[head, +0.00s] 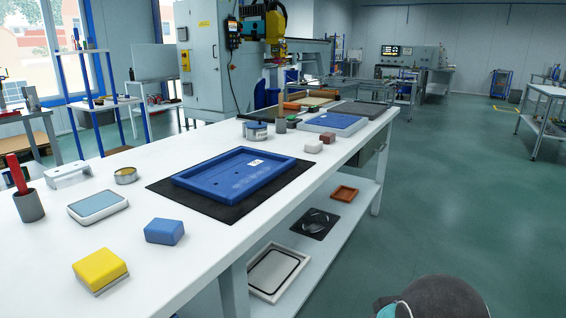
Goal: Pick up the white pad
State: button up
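A small white block (313,146), which looks like the white pad, sits on the white table (215,235) near its right edge. It is close beside a small dark red block (328,138). It lies between the blue tray (232,174) on its black mat and a second, grey-and-blue tray (333,123) farther back. My gripper is not in view, so I cannot see its state. A dark rounded part at the bottom right looks like part of my own body.
A yellow block (100,268), a blue block (164,231), a grey-white dish (97,206), a round tin (125,175) and a cup with a red handle (28,205) stand at the near left. A lower shelf holds trays. Open floor (450,200) lies right of the table.

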aim_at(313, 147)
jog(key=u, duration=0.1)
jog(key=k, duration=0.5)
jog(key=z, duration=1)
jog(key=i, duration=1.45)
jog(key=u, duration=0.4)
